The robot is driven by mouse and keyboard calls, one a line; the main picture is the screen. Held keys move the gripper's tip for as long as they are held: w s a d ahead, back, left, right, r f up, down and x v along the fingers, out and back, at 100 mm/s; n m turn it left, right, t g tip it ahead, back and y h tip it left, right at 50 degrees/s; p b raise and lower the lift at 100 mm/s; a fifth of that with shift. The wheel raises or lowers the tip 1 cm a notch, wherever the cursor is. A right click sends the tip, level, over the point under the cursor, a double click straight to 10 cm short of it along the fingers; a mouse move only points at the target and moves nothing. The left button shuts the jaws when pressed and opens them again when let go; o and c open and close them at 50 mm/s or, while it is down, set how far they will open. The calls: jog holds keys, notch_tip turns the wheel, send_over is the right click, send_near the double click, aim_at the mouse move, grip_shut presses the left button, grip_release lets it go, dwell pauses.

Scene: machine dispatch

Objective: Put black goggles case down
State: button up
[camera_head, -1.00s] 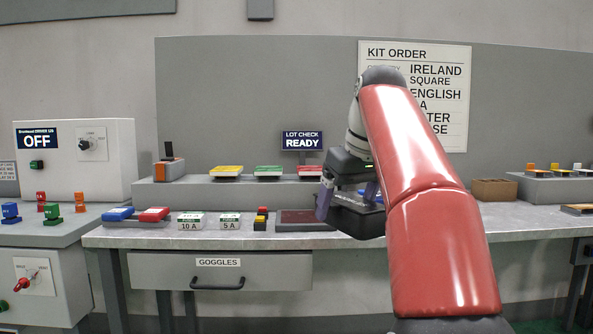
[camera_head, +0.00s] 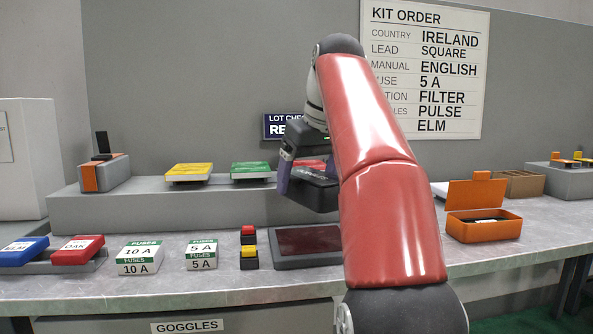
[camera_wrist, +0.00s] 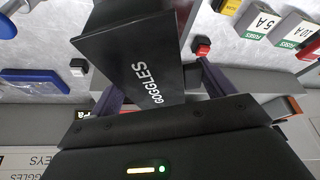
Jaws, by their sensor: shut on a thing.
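The black goggles case (camera_wrist: 128,50), lettered GOGGLES, is between my gripper's two purple fingers in the wrist view. My gripper (camera_head: 308,175) is shut on it and holds it above the bench, in front of the raised shelf, in the head view. The case (camera_head: 316,192) shows there as a dark shape, partly hidden by the gripper and my red arm. Below it on the bench lies a flat dark-red panel with a grey frame (camera_head: 306,241), apart from the case. Its right end is behind my arm.
An open orange box (camera_head: 484,229) stands on the bench to the right, with a brown bin (camera_head: 519,184) behind it. Red and yellow buttons (camera_head: 249,250), fuse boxes (camera_head: 140,258) and blue and red cases (camera_head: 77,250) stand to the left. Bare bench shows along the front.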

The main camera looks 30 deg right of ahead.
aim_at(320, 179)
notch_tip(320, 179, down, 5)
jog(key=shift+s+f+b, duration=0.15)
jog(key=shift+f+b, duration=0.05)
jog(key=shift+b, duration=0.4)
jog(key=shift+f+b, duration=0.6)
jog(key=shift+b, duration=0.1)
jog(key=shift+f+b, duration=0.35)
jog(key=shift+f, duration=0.1)
jog(key=o, duration=1)
jog(key=shift+o, duration=0.2)
jog(key=p+v, duration=0.3)
jog(key=v, duration=0.5)
jog(key=shift+f, duration=0.1)
